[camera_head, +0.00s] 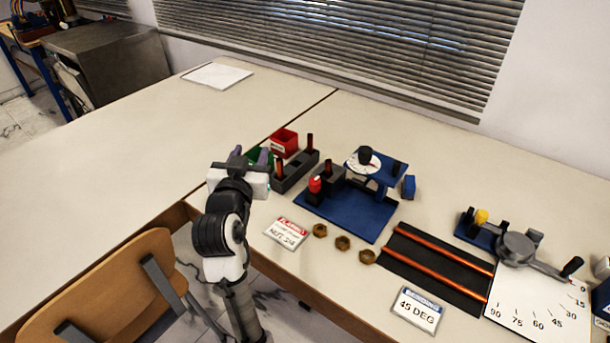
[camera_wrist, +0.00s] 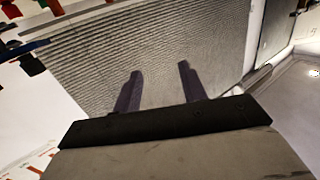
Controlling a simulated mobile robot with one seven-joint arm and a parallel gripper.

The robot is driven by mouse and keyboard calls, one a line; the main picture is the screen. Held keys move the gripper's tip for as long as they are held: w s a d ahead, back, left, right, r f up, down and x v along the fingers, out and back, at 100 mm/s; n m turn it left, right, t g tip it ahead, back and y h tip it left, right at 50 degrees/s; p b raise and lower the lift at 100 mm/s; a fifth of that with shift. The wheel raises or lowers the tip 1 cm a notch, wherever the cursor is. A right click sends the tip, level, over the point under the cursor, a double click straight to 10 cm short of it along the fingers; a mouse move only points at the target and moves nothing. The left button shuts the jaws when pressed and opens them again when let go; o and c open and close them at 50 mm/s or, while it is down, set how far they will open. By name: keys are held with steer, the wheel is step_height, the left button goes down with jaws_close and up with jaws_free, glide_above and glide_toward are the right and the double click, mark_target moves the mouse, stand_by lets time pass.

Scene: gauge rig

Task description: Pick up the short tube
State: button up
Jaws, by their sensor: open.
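Two copper-coloured tubes stand upright in a dark grey rack (camera_head: 296,179): one at its far end (camera_head: 310,142) and one at its near end (camera_head: 279,168). Two longer copper tubes (camera_head: 440,249) lie side by side on a black mat (camera_head: 408,269). Which tube is the short one is not labelled; the upright ones show less length. My gripper (camera_head: 248,154) is raised just left of the rack, apart from the tubes as far as I can tell. In the wrist view its two fingers (camera_wrist: 160,88) are spread, empty, and face the window blinds.
A red bin (camera_head: 284,141) and a partly hidden green bin (camera_head: 261,157) stand by the rack. A blue fixture (camera_head: 362,216), several brass nuts (camera_head: 342,243), sign cards (camera_head: 415,311) and a bender with angle plate (camera_head: 540,310) lie rightward. The left table is mostly clear.

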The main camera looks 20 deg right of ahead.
mark_target(327, 166)
steer(key=s+d+f+m+g+h, duration=0.3)
steer(key=d+f+g, duration=0.2)
steer(key=d+f, duration=0.5)
steer(key=w+d, duration=0.1)
steer(key=d, duration=0.1)
steer(key=w+d+p, duration=0.1)
steer(key=w+d, duration=0.3)
steer(key=shift+d+f, duration=0.1)
steer(key=shift+d, duration=0.3)
steer(key=shift+p+x, duration=1.1)
steer(key=shift+x, duration=1.8)
steer(key=shift+w+a+f, duration=0.1)
steer(key=shift+w+a, duration=0.05)
jaws_close()
